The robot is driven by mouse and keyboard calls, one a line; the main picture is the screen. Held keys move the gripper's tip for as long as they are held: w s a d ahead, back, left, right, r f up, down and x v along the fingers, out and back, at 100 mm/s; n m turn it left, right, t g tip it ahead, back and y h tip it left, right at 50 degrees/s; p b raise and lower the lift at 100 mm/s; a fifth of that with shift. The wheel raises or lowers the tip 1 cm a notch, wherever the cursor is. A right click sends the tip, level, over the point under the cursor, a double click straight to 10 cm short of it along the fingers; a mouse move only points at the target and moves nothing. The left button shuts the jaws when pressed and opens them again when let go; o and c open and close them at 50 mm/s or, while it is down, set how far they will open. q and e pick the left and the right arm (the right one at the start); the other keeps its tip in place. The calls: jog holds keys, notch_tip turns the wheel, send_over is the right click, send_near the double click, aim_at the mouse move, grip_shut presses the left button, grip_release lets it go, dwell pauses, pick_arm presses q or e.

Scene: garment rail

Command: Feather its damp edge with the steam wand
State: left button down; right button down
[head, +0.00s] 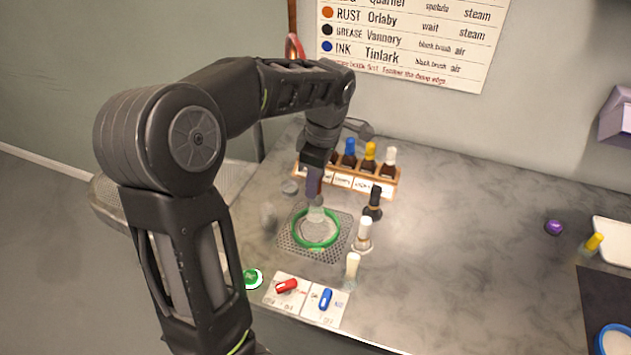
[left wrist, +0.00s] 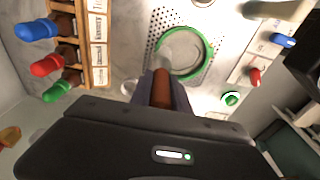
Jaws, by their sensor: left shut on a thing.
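My left gripper (head: 315,187) points down over a green ring (head: 297,235) lying on a perforated plate (head: 287,245). It is shut on a brown-handled tool; the brown handle (left wrist: 161,88) shows between the fingers in the left wrist view. A pale, hazy patch (head: 316,214) lies below the fingertips, inside the ring's far part; I cannot tell whether it is the tool's end or steam. I cannot be sure that the tool is the steam wand. The ring's inside looks pale; no damp edge can be made out. My right gripper is not in view.
A wooden rack (head: 343,180) of coloured-cap bottles stands behind the ring. Upright white-topped items (head: 364,236) and a dark one (head: 373,205) stand to its right.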

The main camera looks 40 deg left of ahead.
pick_arm(q)
jog(key=shift+s+a, duration=0.7)
jog(key=shift+s, duration=0.3)
jog(key=shift+s, duration=0.15)
jog(key=shift+s+b, duration=0.45)
jog(key=shift+s, duration=0.65)
jog(key=shift+d, duration=0.1)
jog(key=shift+s+d, duration=0.7)
jog(key=shift+s, duration=0.25)
jog(key=shift+s+d+b, duration=0.2)
jog(key=shift+d, duration=0.4)
jog(key=shift+s+d+b, duration=0.2)
jog(key=shift+d, duration=0.35)
jog(key=shift+d, duration=0.1)
